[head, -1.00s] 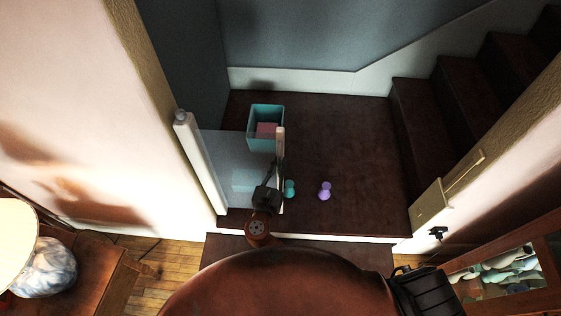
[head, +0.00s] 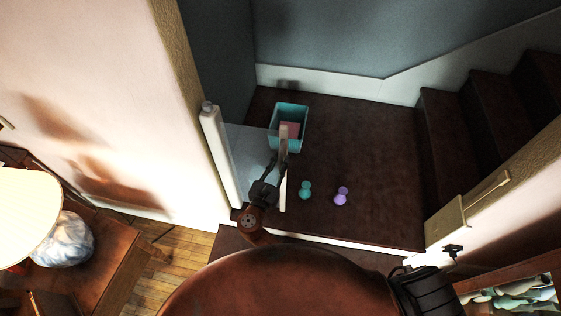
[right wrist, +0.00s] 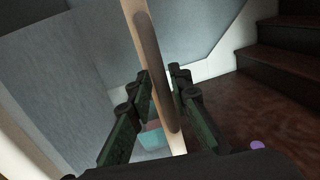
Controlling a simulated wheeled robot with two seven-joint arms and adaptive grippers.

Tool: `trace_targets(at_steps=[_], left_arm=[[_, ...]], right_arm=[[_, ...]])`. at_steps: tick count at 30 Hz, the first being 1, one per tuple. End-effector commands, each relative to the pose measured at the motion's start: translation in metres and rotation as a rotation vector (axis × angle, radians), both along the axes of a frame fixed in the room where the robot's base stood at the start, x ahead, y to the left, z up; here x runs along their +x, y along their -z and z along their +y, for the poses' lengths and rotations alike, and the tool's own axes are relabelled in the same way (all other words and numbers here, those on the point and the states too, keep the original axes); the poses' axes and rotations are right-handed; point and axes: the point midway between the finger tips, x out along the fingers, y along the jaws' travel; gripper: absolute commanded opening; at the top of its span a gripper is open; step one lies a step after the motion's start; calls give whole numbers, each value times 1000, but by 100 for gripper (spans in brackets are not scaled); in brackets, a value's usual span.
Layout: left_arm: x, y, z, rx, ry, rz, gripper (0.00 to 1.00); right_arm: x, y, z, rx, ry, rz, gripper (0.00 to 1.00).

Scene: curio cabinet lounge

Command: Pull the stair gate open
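The stair gate is a see-through panel (head: 250,150) between a white post (head: 220,155) at the left wall and an upright pale end bar (head: 283,145) in the head view. My right gripper (head: 274,168) is at this bar. In the right wrist view the bar (right wrist: 139,8), with a dark oval grip (right wrist: 158,70), passes between the gripper's fingers (right wrist: 162,80), which look closed on it; the exact contact is hard to see. The opening right of the bar is clear up to the latch-side wall plate (head: 446,222). My left gripper is not in view.
On the dark landing behind the gate stand a teal bin (head: 304,123), a teal dumbbell (head: 305,190) and a purple dumbbell (head: 341,196). Stairs (head: 460,130) rise at the right. A wooden table (head: 110,255) with a lamp (head: 28,215) stands at the lower left, a glass-fronted cabinet (head: 510,297) at the lower right.

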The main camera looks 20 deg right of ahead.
Motion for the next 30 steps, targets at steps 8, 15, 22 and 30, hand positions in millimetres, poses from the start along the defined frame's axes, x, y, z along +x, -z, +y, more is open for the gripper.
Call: trace_targets(at_steps=[8, 15, 22, 30], left_arm=[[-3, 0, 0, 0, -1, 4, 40], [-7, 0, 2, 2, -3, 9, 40], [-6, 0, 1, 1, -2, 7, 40], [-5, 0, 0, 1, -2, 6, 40]], right_arm=[[0, 0, -1, 1, 1, 1, 28], [0, -10, -1, 3, 2, -1, 28], [0, -52, 0, 5, 1, -3, 28], [0, -92, 0, 3, 1, 0, 28]])
